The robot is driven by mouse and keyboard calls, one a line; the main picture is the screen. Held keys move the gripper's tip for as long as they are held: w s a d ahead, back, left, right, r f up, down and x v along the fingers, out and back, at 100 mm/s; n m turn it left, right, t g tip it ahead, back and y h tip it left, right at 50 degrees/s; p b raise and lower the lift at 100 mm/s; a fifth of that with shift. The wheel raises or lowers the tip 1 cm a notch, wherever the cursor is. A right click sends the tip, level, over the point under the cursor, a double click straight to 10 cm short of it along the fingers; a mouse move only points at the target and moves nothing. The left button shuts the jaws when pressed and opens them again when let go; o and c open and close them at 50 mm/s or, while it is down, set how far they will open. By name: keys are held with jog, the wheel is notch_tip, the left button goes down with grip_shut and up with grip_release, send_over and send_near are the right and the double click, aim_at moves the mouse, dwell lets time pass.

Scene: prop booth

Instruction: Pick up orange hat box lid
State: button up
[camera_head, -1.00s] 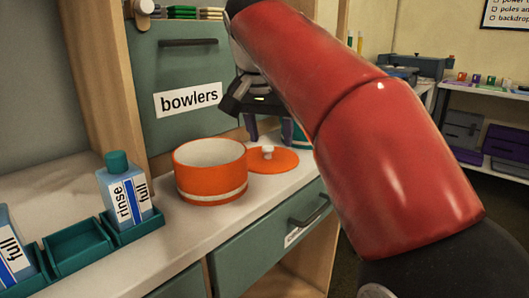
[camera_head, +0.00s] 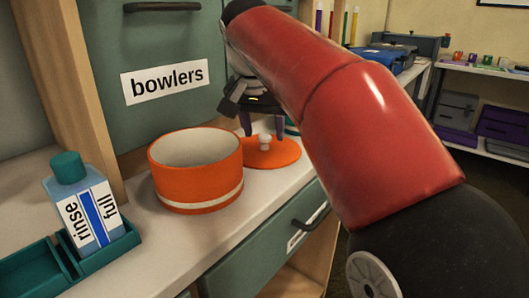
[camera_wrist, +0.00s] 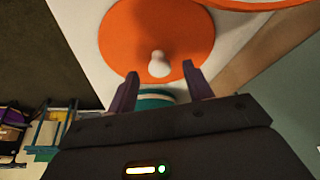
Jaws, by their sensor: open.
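The orange hat box lid (camera_head: 284,154) lies flat on the pale counter, just right of and behind the open orange box (camera_head: 170,180) with a white band. The lid has a white knob (camera_head: 264,141) at its middle. In the wrist view the lid (camera_wrist: 125,40) and its knob (camera_wrist: 159,64) show just beyond my fingertips. My gripper (camera_wrist: 160,78) is open, its two dark purple fingers apart and on either side of the knob's line, holding nothing. In the head view my gripper (camera_head: 265,128) is above the lid; part of it is hidden by my arm.
A green panel with a "bowlers" label (camera_head: 164,80) rises behind the box. A teal round thing (camera_wrist: 155,97) is close to my fingers. A drawer (camera_head: 265,245) is below the counter.

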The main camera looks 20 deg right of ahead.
jog(key=shift+w+d+f, duration=0.1)
jog(key=shift+w+f, duration=0.1)
jog(key=shift+f, duration=0.35)
jog(key=c, duration=1)
jog(key=shift+c, duration=0.2)
jog(key=shift+r, duration=0.15)
